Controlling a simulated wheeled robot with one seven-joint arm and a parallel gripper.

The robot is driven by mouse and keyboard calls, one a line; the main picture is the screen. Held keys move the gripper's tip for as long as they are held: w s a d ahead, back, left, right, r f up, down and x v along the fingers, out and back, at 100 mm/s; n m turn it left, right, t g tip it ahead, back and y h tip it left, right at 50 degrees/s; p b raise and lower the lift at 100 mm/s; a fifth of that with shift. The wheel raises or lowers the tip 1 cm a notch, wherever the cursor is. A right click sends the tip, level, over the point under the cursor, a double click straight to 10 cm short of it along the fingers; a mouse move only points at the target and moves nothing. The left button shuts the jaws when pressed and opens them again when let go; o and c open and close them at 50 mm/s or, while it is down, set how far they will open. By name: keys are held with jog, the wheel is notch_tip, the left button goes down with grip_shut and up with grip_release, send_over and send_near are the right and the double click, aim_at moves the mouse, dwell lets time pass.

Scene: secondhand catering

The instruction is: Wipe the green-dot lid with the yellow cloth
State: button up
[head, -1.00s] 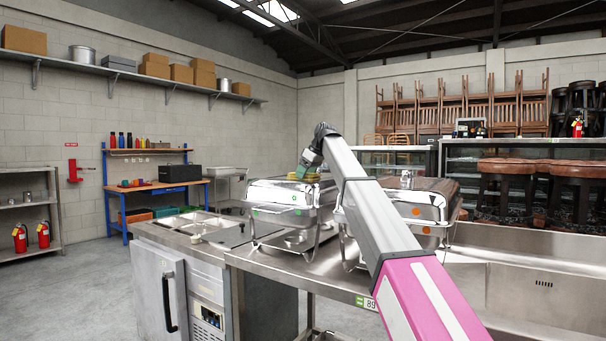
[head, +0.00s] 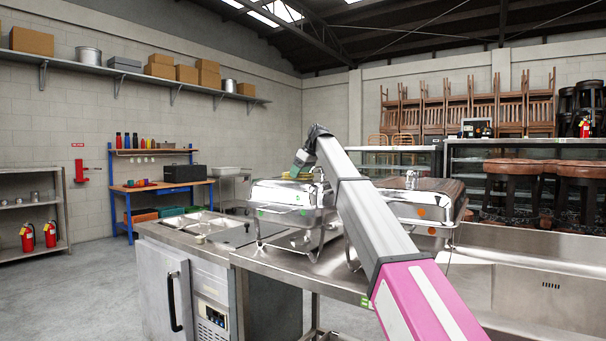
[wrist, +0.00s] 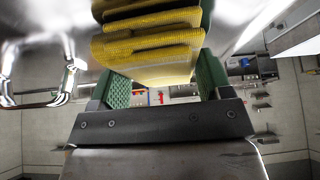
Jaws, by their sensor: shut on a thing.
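The green-dot lid (head: 277,191) is a shiny metal chafing-dish cover with a green dot low on its front, on the steel counter. My gripper (head: 301,162) is above the top of this lid, partly hidden behind my arm. In the wrist view, my gripper (wrist: 160,78) has green finger pads shut on the folded yellow cloth (wrist: 150,42). The cloth faces the shiny lid surface, close to it; I cannot tell if they touch. In the head view only a thin strip of the cloth shows at the lid's top.
A second chafing dish (head: 422,198) with an orange dot stands to the right, partly behind my arm. A steel counter (head: 330,270) runs beneath both. A refrigerated unit (head: 190,285) stands at the left. A lid handle (wrist: 40,88) shows in the wrist view.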

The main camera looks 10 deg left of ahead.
jog(key=shift+w+a+f, duration=0.1)
jog(key=shift+w+a, duration=0.1)
jog(key=shift+a, duration=0.35)
jog(key=shift+w+a, duration=0.2)
jog(key=shift+a, duration=0.3)
jog(key=shift+w+a, duration=0.45)
jog(key=shift+a, duration=0.55)
jog(key=shift+w+a, duration=0.4)
jog(key=shift+a, duration=0.65)
jog(key=shift+w+a, duration=0.45)
jog(key=shift+a, duration=0.55)
jog(key=shift+w+d, duration=0.4)
jog(key=shift+w, duration=0.45)
jog(key=shift+s+d+r, duration=0.1)
jog(key=shift+s+d, duration=0.55)
jog(key=shift+d, duration=1)
jog(key=shift+s+d+r, duration=0.1)
jog(key=shift+s+d, duration=0.6)
jog(key=shift+d, duration=0.9)
jog(key=shift+s+d, duration=0.65)
jog(key=shift+d, duration=1)
jog(key=shift+s+d+f, duration=0.1)
jog(key=shift+s+d, duration=0.25)
jog(key=shift+d, duration=0.4)
jog(key=shift+s+d+f, duration=0.1)
jog(key=shift+s+d, duration=0.2)
jog(key=shift+d, duration=0.45)
jog(key=shift+r, duration=0.15)
